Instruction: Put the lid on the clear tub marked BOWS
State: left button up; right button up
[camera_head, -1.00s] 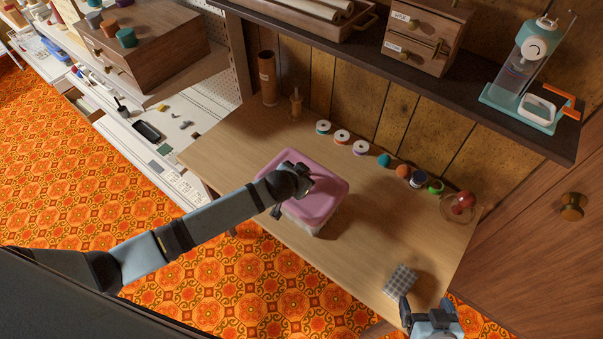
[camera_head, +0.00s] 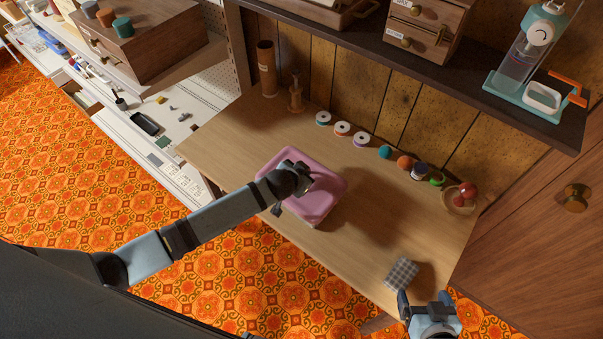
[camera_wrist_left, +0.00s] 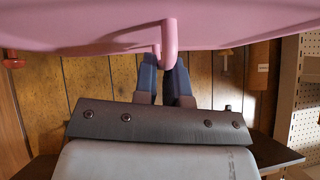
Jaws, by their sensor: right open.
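The pink lid (camera_head: 325,194) is over the left-middle part of the wooden table, with my left gripper (camera_head: 302,186) on top of it. The left wrist view shows the lid's underside or edge (camera_wrist_left: 80,25) and its pink handle (camera_wrist_left: 170,42) between the fingers of my left gripper (camera_wrist_left: 163,66). The fingers look shut on the handle. The clear tub is almost wholly hidden beneath the lid in the head view, and its BOWS mark cannot be seen. I cannot tell whether the lid is fully seated. My right gripper (camera_head: 425,298) is open and empty at the table's front right.
Several spools (camera_head: 342,128) and a red pincushion in a dish (camera_head: 461,197) line the back. A brown cylinder (camera_head: 266,68) stands at the back left. The table's middle right (camera_head: 375,220) is clear.

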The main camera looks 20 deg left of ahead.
pick_arm(q)
jog(key=o, duration=0.4)
jog(key=shift+o, duration=0.2)
jog(key=b+v, duration=0.1)
jog(key=v, duration=1.3)
jog(key=shift+f, duration=0.1)
jog(key=s+a+f+n+t, duration=0.1)
jog(key=s+f, duration=0.3)
jog(key=s, duration=0.3)
jog(key=s+f+n+t+h, duration=0.1)
jog(key=s+f, duration=0.4)
jog(key=s, duration=0.2)
jog(key=shift+s+a+h, duration=0.3)
jog(key=shift+s+a, duration=0.05)
jog(key=shift+a, duration=0.05)
